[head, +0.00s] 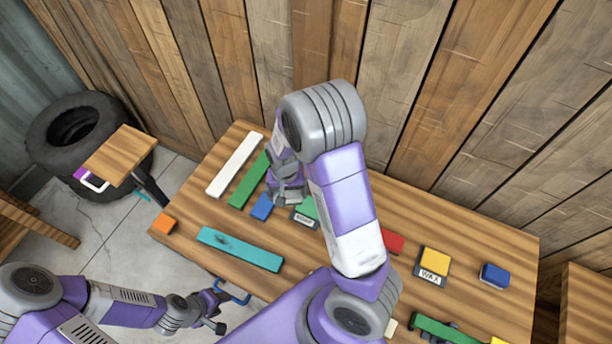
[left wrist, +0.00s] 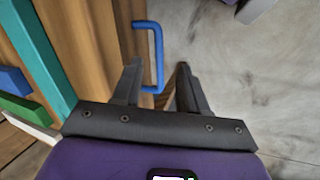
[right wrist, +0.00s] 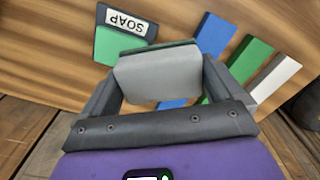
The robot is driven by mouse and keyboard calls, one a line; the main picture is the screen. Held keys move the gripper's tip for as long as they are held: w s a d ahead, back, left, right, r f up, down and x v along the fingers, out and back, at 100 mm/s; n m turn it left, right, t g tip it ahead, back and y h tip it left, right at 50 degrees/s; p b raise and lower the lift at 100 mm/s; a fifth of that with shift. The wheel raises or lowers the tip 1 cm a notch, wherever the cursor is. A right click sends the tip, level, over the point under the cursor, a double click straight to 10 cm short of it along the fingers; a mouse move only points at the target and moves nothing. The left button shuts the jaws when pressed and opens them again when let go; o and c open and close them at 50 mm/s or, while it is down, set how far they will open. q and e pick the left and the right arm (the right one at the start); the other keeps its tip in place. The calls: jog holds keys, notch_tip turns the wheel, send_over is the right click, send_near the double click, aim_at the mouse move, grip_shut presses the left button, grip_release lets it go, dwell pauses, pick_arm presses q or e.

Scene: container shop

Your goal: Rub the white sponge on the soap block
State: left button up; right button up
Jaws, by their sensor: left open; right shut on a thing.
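The soap block (right wrist: 120,45) is green in a dark holder labelled SOAP, and lies on the workbench. In the head view the soap block (head: 305,212) is partly covered by my right arm. My right gripper (right wrist: 160,80) is shut on the white sponge (right wrist: 158,76), which has a green layer on its far side. The sponge overlaps the soap's edge in the right wrist view; I cannot tell whether they touch. In the head view my right gripper (head: 284,192) is just left of the soap. My left gripper (left wrist: 158,85) is open and empty by the bench's front edge.
A blue handle (left wrist: 156,45) sticks out from the bench edge near my left gripper. Around the soap lie a blue block (head: 262,207), a green strip (head: 248,182), a teal strip (head: 240,249) and a red block (head: 393,241). A WAX block (head: 433,262) is farther right.

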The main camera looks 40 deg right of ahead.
aim_at(311, 206)
pick_arm(q)
notch_tip(311, 206, up, 5)
jog(key=p, duration=0.3)
pick_arm(e)
jog(key=s+d+m, duration=0.3)
jog(key=d+m, duration=0.3)
jog(key=f+b, duration=0.1)
jog(key=f, duration=0.1)
jog(key=f+b, duration=0.1)
jog(key=b, duration=0.1)
jog(key=f+b, duration=0.2)
jog(key=shift+s+f, duration=0.25)
jog(key=shift+f, duration=0.1)
pick_arm(q)
notch_tip(311, 206, down, 6)
jog(key=shift+s, duration=0.15)
jog(key=shift+f+b, duration=0.35)
jog(key=shift+b, duration=0.25)
pick_arm(e)
jog(key=shift+s+f, duration=0.1)
jog(key=shift+f, duration=0.4)
pick_arm(q)
notch_tip(311, 206, up, 6)
jog(key=p, duration=0.6)
jog(key=shift+r, duration=0.2)
pick_arm(e)
notch_tip(311, 206, up, 7)
pick_arm(q)
jog(key=shift+f, duration=0.1)
dwell(0.3)
